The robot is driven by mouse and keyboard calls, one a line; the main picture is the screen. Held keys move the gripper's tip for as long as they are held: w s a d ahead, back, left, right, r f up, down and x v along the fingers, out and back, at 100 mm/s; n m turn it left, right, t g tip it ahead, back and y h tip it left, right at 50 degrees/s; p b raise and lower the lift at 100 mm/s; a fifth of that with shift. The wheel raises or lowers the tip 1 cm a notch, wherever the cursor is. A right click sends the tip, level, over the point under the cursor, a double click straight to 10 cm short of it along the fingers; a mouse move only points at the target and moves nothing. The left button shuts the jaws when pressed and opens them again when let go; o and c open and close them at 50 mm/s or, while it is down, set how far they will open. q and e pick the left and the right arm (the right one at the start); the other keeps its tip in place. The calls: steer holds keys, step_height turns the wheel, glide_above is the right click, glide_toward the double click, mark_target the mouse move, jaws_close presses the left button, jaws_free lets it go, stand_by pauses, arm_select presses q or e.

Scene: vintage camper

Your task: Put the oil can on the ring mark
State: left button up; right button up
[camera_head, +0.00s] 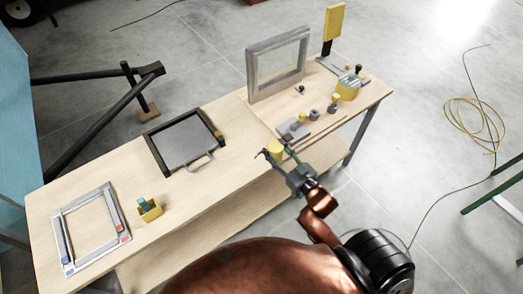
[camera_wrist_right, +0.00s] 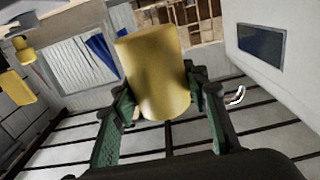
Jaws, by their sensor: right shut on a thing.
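The oil can, a plain yellow cylinder (camera_head: 276,147), is held between the fingers of my right gripper (camera_head: 276,155) at the front edge of the workbench. In the right wrist view the can (camera_wrist_right: 155,75) stands large between the two green fingers (camera_wrist_right: 158,112), which are shut on it; it looks slightly tilted there. A faint yellow ring mark (camera_head: 235,133) shows on the bench top, left of the can and farther back. Its surface looks clear. I cannot tell the can's height above the bench. My left gripper is not in view.
A dark tray with a grey plate (camera_head: 184,141) lies left of the ring mark. A grey upright frame (camera_head: 278,64) stands behind. A yellow box (camera_head: 149,210) and flat frame (camera_head: 91,229) are at the left.

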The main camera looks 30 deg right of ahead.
steer(key=w+f, duration=0.4)
steer(key=w+d+f+b, duration=0.1)
steer(key=w+f, duration=0.3)
steer(key=w, duration=0.1)
steer(key=w+d+f, duration=0.1)
steer(key=w+f, duration=0.3)
steer(key=shift+w+d, duration=0.2)
steer(key=shift+w, duration=0.15)
steer(key=shift+f, duration=0.25)
steer(key=shift+f, duration=0.1)
steer(key=shift+f, duration=0.15)
steer(key=o, duration=1.2)
